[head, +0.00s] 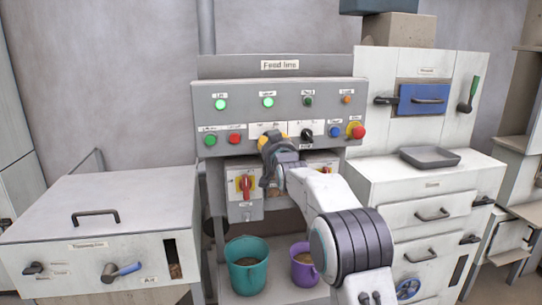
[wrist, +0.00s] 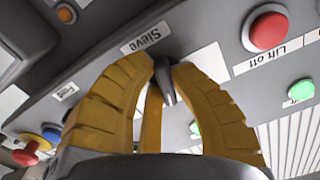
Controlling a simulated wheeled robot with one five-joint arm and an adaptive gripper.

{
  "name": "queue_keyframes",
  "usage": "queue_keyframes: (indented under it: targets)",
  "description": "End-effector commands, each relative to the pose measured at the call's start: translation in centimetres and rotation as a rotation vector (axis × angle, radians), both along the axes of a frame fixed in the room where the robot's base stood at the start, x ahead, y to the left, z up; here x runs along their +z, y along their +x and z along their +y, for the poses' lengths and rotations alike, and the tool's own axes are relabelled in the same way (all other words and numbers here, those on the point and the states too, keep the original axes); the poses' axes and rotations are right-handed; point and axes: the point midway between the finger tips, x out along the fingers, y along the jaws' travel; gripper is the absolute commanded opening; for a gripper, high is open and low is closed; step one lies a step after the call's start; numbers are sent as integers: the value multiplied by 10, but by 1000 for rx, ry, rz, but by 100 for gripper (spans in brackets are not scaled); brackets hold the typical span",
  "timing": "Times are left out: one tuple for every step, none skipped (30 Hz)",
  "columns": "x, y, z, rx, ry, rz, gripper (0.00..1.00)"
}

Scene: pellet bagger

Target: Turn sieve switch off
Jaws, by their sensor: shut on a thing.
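The sieve switch (wrist: 166,84) is a small dark knob beside the label "Sieve" in the wrist view. The yellow fingers of my gripper (wrist: 163,72) are shut around it, and the knob's tip shows between them. In the head view my gripper (head: 271,140) is against the lower row of the grey "Feed line" panel (head: 285,88) and hides the switch. The knob's exact setting is hard to tell. Two green lamps at the upper left of the panel are bright, the left lamp (head: 220,104) and the second lamp (head: 268,102).
A red button (wrist: 268,28) labelled "Lift off" is close beside my fingers. A black knob (head: 307,133), a blue button (head: 334,131) and a red emergency button (head: 357,132) are to the right. Below are a red-handled switch (head: 245,184), a teal bucket (head: 247,266) and a purple bucket (head: 304,272).

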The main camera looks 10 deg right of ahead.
Motion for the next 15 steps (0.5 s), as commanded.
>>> queue_keyframes:
  targets:
    - [-4,0,1,0,-26,-6,0]
    - [-4,0,1,1,-44,-5,0]
    - [-4,0,0,0,-68,-5,0]
    - [-3,0,0,0,-86,-5,0]
    - [-3,0,0,0,-106,-5,0]
    - [-3,0,0,-1,-133,-4,0]
    - [-2,0,0,-1,-155,-4,0]
    - [-2,0,0,-1,-179,-4,0]
    - [-2,0,0,-1,-215,-4,0]
    - [-1,0,0,-2,-244,-3,0]
    - [0,0,0,-2,-273,-3,0]
    - [0,0,-1,-2,-310,-2,0]
    - [1,0,-1,-2,-338,-2,0]
    - [1,0,-1,-3,-366,-2,0]
    - [2,0,-1,-3,-401,-1,0]
